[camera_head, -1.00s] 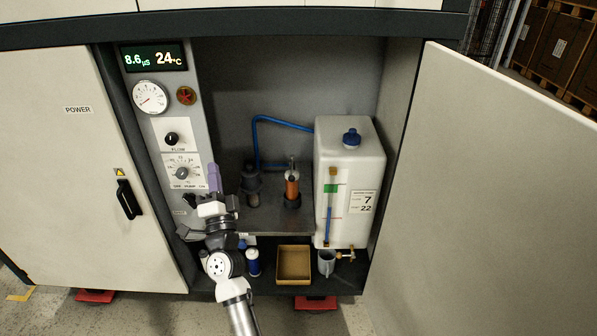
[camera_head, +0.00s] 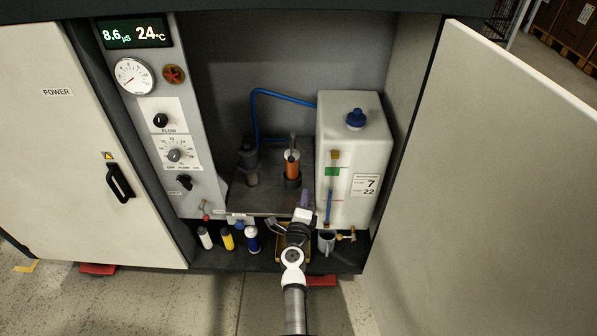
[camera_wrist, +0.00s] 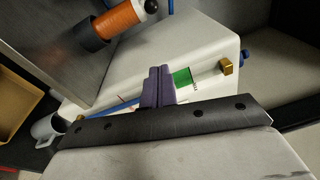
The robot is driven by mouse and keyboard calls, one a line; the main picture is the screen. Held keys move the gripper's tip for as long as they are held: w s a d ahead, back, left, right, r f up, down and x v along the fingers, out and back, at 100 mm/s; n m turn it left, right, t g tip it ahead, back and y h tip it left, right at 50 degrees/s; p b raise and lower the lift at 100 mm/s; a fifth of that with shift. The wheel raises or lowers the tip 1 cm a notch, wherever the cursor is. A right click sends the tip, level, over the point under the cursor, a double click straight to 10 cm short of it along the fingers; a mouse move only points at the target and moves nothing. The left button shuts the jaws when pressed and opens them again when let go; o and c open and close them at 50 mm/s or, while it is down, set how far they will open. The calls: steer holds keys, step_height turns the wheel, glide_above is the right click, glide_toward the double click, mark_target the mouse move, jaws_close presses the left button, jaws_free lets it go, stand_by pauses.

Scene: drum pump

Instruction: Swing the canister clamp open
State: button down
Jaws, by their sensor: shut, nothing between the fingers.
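The orange canister (camera_head: 292,165) stands upright in a dark holder on the grey shelf inside the cabinet. A thin upright piece shows behind its top; I cannot tell whether it is the clamp. In the wrist view the canister (camera_wrist: 117,20) lies at the upper left, with its black end cap, and no clamp can be made out clearly. My gripper (camera_head: 304,199) is below and in front of the canister, at the shelf's front right, touching nothing that I can see. Its purple fingers (camera_wrist: 158,86) are together and empty, in front of the white tank's face in the wrist view.
A white tank (camera_head: 349,150) with a blue cap and brass valve stands right of the canister. A dark pump-like cylinder (camera_head: 249,165) stands left, with a blue hose behind. Several small bottles, a cardboard box (camera_head: 280,243) and a grey mug (camera_head: 326,242) sit below. The open door (camera_head: 500,190) bounds the right.

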steer(key=w+a+r+b, duration=0.1)
steer(key=w+a, duration=0.1)
steer(key=w, duration=0.9)
steer(key=shift+w+r, duration=0.15)
steer(key=shift+w, duration=0.05)
steer(key=shift+a, duration=0.15)
steer(key=w+a+m+g+h+b, duration=0.3)
steer(key=a+m+g+h+b, duration=0.2)
steer(key=a+h+b, duration=0.5)
steer(key=shift+w+a+m+g+h+b, duration=0.35)
steer(key=shift+a+m+b, duration=0.5)
steer(key=shift+m+b, duration=0.7)
steer(key=shift+r+n, duration=0.1)
steer(key=shift+n, duration=0.15)
step_height(320, 180, up, 20)
